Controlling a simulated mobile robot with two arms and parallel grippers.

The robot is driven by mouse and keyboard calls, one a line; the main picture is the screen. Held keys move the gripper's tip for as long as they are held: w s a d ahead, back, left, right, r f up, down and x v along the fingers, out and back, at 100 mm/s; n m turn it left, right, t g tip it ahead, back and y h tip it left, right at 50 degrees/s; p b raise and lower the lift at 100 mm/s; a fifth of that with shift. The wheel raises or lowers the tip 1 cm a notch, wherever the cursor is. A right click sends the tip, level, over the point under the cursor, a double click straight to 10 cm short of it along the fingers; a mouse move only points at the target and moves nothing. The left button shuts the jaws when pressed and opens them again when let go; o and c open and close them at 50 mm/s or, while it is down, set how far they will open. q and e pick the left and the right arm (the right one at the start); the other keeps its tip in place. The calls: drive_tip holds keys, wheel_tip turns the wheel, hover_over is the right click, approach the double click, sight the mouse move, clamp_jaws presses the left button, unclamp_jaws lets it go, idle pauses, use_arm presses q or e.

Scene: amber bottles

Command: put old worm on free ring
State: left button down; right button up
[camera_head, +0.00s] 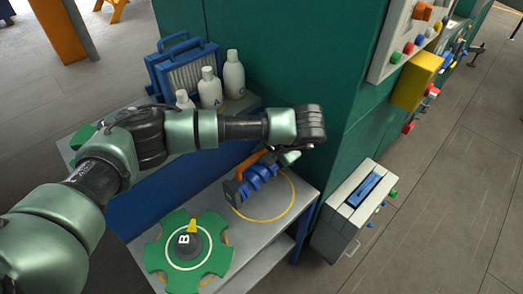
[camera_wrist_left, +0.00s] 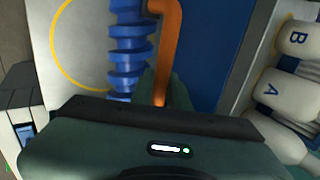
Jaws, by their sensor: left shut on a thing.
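My left gripper (camera_head: 287,157) is shut on the old worm, a blue screw-shaped part (camera_head: 258,181) with an orange bar (camera_head: 250,161) beside it. In the left wrist view the blue worm (camera_wrist_left: 130,45) and the orange bar (camera_wrist_left: 167,45) reach out past the gripper's dark body, which hides the fingertips. The free ring, a thin yellow circle (camera_head: 293,197), lies empty on the grey table. The worm overlaps the ring's left part in the head view; I cannot tell its height above the table. In the wrist view the yellow ring (camera_wrist_left: 57,62) shows left of the worm. My right gripper is not in view.
A green toothed wheel with a black knob marked B (camera_head: 204,262) sits at the table's front left. White bottles (camera_head: 234,75) and a blue-framed filter (camera_head: 185,68) stand on the shelf behind my arm. A grey box (camera_head: 345,212) stands right of the table.

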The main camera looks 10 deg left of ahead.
sight(262, 168)
use_arm(q)
wheel_tip(262, 168, down, 2)
drive_tip(key=shift+f+b, duration=0.2)
drive_tip(key=shift+b, duration=0.4)
drive_tip(key=shift+w+f+b, duration=0.1)
drive_tip(key=shift+f+b, duration=1.25)
drive_tip(key=shift+f, duration=0.1)
drive_tip(key=shift+s, duration=0.2)
drive_tip(key=shift+f+b, duration=0.4)
drive_tip(key=shift+b, duration=0.1)
drive_tip(key=c, duration=1.3)
unclamp_jaws()
drive_tip(key=shift+s, duration=0.1)
drive_tip(key=shift+f, duration=0.2)
drive_tip(key=b+v, duration=0.1)
drive_tip(key=v, duration=0.7)
